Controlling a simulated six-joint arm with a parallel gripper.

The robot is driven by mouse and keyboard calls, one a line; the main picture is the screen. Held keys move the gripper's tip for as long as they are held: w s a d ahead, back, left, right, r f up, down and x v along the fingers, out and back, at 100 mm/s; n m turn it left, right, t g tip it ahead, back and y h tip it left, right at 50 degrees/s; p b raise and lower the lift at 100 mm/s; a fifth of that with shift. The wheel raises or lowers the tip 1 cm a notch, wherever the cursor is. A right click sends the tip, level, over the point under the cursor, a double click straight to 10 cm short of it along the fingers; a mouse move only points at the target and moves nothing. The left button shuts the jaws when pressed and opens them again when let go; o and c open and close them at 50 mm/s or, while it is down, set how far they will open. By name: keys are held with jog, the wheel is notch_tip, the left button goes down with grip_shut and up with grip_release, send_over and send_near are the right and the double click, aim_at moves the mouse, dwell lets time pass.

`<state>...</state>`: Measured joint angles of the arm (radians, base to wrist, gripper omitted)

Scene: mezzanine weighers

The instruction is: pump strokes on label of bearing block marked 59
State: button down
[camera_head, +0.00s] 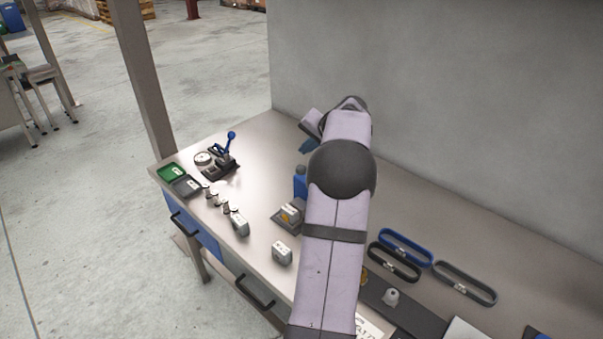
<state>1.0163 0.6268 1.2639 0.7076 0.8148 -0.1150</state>
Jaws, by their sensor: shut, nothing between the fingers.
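A small hand pump (225,157) with a raised blue lever stands at the far left of the bench, with a round dial gauge (203,158) beside it. Grey bearing blocks with pale labels stand on the bench: one near the front edge (240,226), one further right (282,254), and one (291,212) on a dark plate. The label numbers are too small to read, so I cannot tell which is 59. My gripper (307,146) shows partly beyond my arm, shut, above the back of the bench, right of the pump. It is apart from pump and blocks.
A green tray (171,172) and a dark tray (186,186) sit at the left corner. Several small parts lie near the front edge. A blue container (300,182) stands beside my arm. Blue (405,246), black and grey belts lie right. A wall (450,110) closes the back.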

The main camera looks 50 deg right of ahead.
aim_at(302, 167)
jog(key=shift+a+f+b, duration=0.15)
jog(key=shift+f+b, duration=0.5)
jog(key=shift+f, duration=0.3)
jog(key=shift+f, duration=0.2)
dwell(1.4)
jog(key=shift+a+f+b, duration=0.1)
jog(key=shift+f+b, duration=0.15)
jog(key=shift+b, duration=0.25)
jog(key=shift+a+f+b, duration=0.2)
jog(key=shift+f+b, duration=0.6)
jog(key=shift+f, duration=0.05)
jog(key=shift+a+f+b, duration=0.15)
jog(key=shift+f+b, duration=0.65)
dwell(2.0)
jog(key=shift+r, duration=0.2)
jog(key=shift+d+r+p, duration=0.2)
jog(key=shift+r+p, duration=0.7)
jog(key=shift+r, duration=0.05)
jog(key=shift+d+r+p, duration=0.2)
jog(key=shift+r+p, duration=0.7)
